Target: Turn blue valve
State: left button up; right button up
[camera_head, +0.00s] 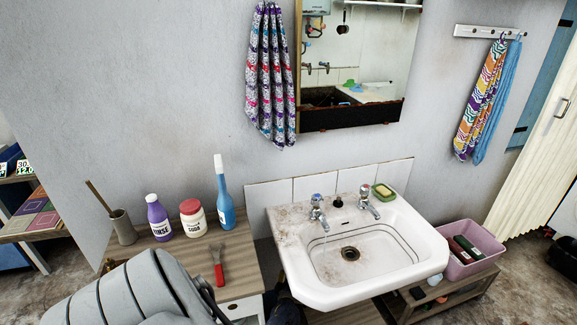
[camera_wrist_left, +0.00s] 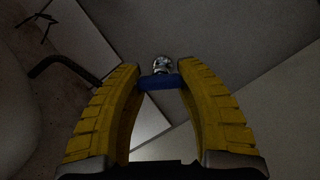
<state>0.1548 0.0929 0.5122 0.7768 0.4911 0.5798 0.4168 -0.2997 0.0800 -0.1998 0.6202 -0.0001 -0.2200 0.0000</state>
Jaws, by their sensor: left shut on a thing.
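The blue valve (camera_wrist_left: 158,82) shows in the left wrist view as a short blue bar handle with a shiny metal fitting (camera_wrist_left: 161,64) behind it. The yellow ribbed fingers of my left gripper (camera_wrist_left: 160,79) are shut on it, one fingertip at each end of the bar. In the head view my grey left arm comes in at the lower left, and its far end goes down between the cabinet and the sink. The valve is hidden in that view. My right gripper is in neither view.
The white sink (camera_head: 300,283) has a left tap (camera_head: 318,212) and a right tap (camera_head: 369,207). Left of it, a wooden cabinet (camera_head: 246,262) holds several bottles and a red-handled tool (camera_head: 218,266). A pink bin (camera_head: 482,243) stands right. A dark curved hose (camera_wrist_left: 62,64) shows beside my left gripper.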

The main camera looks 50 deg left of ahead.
pick_arm(q)
jog(key=shift+w+d+m, duration=0.25)
jog(key=shift+d+m, duration=0.1)
jog(key=shift+m, duration=0.15)
jog(key=o, duration=1)
jog(key=shift+w+f, duration=0.1)
jog(key=shift+o, duration=1.5)
jog(key=shift+s+a, duration=0.2)
jog(key=v, duration=1.2)
jog(key=shift+r, duration=0.3)
jog(key=shift+w, duration=0.1)
